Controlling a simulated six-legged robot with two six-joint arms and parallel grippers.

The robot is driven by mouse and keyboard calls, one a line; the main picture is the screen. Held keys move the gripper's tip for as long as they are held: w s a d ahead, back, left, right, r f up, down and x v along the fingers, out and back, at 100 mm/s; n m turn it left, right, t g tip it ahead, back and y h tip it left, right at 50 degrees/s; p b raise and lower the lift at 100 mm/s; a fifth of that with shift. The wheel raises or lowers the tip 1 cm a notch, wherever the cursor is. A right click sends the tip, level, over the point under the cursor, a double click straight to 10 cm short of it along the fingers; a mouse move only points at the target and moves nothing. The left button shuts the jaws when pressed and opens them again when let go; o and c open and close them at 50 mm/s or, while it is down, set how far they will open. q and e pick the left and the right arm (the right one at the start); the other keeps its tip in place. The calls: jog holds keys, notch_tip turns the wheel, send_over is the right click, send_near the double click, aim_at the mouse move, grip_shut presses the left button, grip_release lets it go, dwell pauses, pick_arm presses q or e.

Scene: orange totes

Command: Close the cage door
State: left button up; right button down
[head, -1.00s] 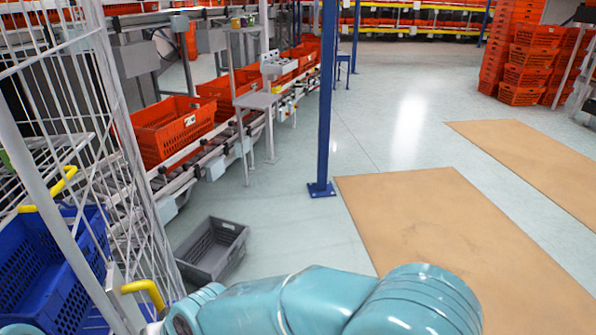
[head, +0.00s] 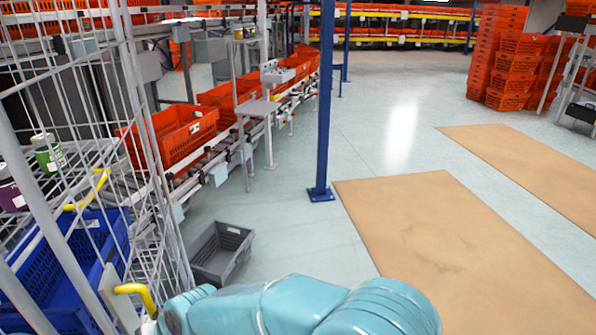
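The white wire cage (head: 120,120) fills the left side of the head view. Its panel of thin bars stands at an angle, and I cannot tell how far the door is open. A yellow handle (head: 138,295) sits low on a cage post, and another yellow handle (head: 92,190) is farther left. Inside are a blue crate (head: 75,255) and shelves with cans. A teal arm of mine crosses the bottom, its left end near the lower yellow handle. No gripper fingers are visible, so contact with the handle cannot be seen.
A grey crate (head: 222,250) lies on the floor just right of the cage. A conveyor with orange totes (head: 172,135) runs behind it. A blue post (head: 324,110) stands mid-view. Tan floor panels (head: 430,225) and open floor lie to the right.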

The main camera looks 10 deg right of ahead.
pick_arm(q)
jog(key=shift+s+a+r, duration=0.1)
jog(key=shift+s+a, duration=0.15)
jog(key=shift+a, duration=0.2)
pick_arm(e)
jog(key=shift+a, duration=0.35)
jog(key=shift+d, duration=0.15)
